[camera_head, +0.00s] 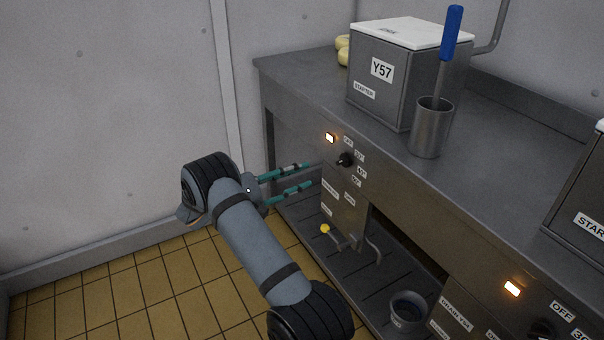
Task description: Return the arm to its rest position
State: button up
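My arm (262,250) rises from the bottom of the picture, bends, and reaches right toward the front of the steel counter. My gripper (309,174) has two teal fingers, spread apart and roughly parallel, with nothing visible between them. Its tips point right, at the left of the control panel (345,197) and its black knob (345,159). A gap shows between the tips and the knob in the picture; whether a tip touches the counter front, I cannot tell.
On the counter (487,178) stand a grey box marked Y57 (377,92) and a metal cup (431,129) with a blue-handled tool (451,35). Below are a yellow-knobbed valve (325,229) and a small pot (408,310). The tiled floor (130,292) at left is clear.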

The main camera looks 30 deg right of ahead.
jog(key=d, duration=1.2)
jog(key=shift+s, duration=0.3)
jog(key=shift+n, duration=0.3)
